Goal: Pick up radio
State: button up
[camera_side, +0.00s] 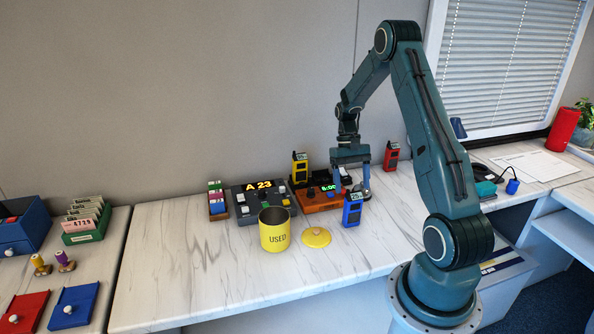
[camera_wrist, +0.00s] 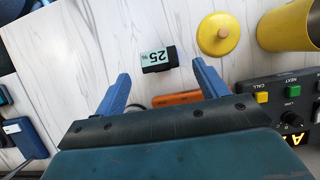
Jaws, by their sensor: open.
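Three upright radios stand on the white marbled counter: a blue radio (camera_side: 352,209), a yellow radio (camera_side: 300,168) and a red radio (camera_side: 391,156). My gripper (camera_side: 352,192) points down with its blue fingers spread, above and just behind the blue radio. In the wrist view, a dark radio top (camera_wrist: 158,58) with a lit display reading 25 shows just beyond the gap between my open fingers (camera_wrist: 161,72). By its place beside the lid, it appears to be the blue radio. Nothing is held.
A yellow USED can (camera_side: 274,232) and its yellow lid (camera_side: 316,238) stand left of the blue radio. An orange console (camera_side: 318,201) lies behind it, partly hidden by my gripper, with a grey A 23 console (camera_side: 246,210) to its left. The counter front is clear.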

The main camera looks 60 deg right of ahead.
aim_at(353, 195)
jog(key=shift+x, duration=1.15)
jog(key=shift+x, duration=2.6)
jog(key=shift+r, duration=0.1)
jog(key=c, duration=1.2)
jog(key=shift+r, duration=0.15)
notch_tip(353, 195, up, 20)
